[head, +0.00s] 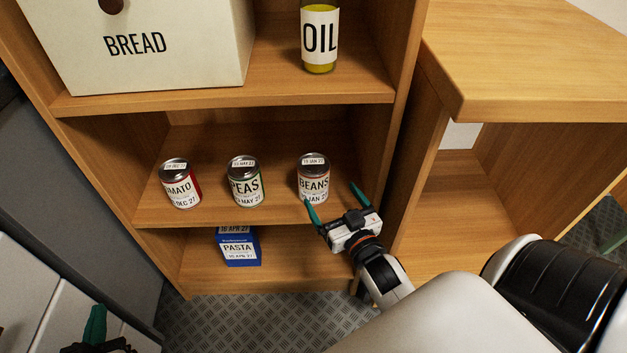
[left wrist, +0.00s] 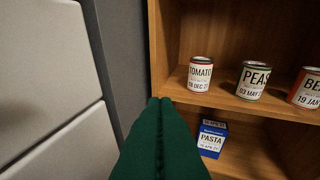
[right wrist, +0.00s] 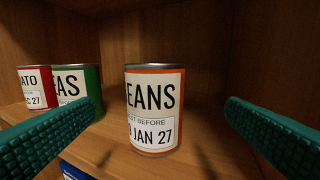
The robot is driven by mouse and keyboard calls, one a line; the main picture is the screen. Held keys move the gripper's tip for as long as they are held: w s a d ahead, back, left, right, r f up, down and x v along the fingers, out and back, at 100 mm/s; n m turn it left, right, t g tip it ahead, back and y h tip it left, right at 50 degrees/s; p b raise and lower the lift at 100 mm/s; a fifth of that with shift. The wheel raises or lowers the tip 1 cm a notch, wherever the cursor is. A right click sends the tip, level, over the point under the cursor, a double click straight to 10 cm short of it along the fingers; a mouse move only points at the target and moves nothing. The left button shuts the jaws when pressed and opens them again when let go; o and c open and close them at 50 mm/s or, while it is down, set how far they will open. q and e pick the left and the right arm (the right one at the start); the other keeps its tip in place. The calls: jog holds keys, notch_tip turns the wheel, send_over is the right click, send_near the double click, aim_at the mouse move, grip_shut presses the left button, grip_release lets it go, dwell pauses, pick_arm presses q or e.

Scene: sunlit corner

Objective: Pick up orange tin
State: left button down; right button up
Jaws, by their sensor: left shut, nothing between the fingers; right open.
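The orange tin, labelled BEANS (head: 313,182), stands upright on the middle shelf, rightmost of the tins. In the right wrist view the orange tin (right wrist: 154,108) stands between my open fingers, a little beyond their tips, with its orange rim and edge showing. My right gripper (head: 335,197) is open and empty just in front of the tin, with no visible contact. My left gripper (head: 96,325) is at the lower left of the head view, away from the shelf. Its fingers (left wrist: 160,130) are together and empty in the left wrist view.
The green PEAS tin (head: 245,182) and red TOMATO tin (head: 180,184) stand to the left on the same shelf (head: 215,213). A blue PASTA box (head: 240,250) is below. The upper shelf holds an OIL bottle (head: 320,40) and BREAD bin (head: 150,45). The cabinet's side wall is close right.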

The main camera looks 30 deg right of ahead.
aim_at(322, 185)
jog(key=w, duration=0.3)
jog(key=w+b, duration=0.1)
jog(key=w, duration=0.1)
jog(key=shift+d+f, duration=0.15)
jog(key=shift+d, duration=0.2)
jog(key=shift+w, duration=0.4)
jog(key=w, duration=0.1)
jog(key=w+b, duration=0.1)
jog(key=w, duration=0.1)
jog(key=w+b, duration=0.1)
jog(key=shift+w+d+f, duration=0.15)
jog(key=shift+f, duration=0.15)
jog(key=shift+w, duration=0.45)
pick_arm(q)
notch_tip(322, 185, up, 12)
jog(key=s+d+t+h, duration=0.1)
jog(key=t+h, duration=0.2)
jog(key=t, duration=0.6)
jog(key=shift+s+d+r, duration=0.2)
jog(key=shift+s+d, duration=0.05)
jog(key=shift+d, duration=0.05)
pick_arm(e)
jog(key=shift+c, duration=0.2)
jog(key=c, duration=1.2)
jog(key=shift+r, duration=0.15)
jog(key=shift+c, duration=0.8)
pick_arm(q)
jog(key=shift+w, duration=0.1)
pick_arm(e)
jog(key=shift+r, duration=0.1)
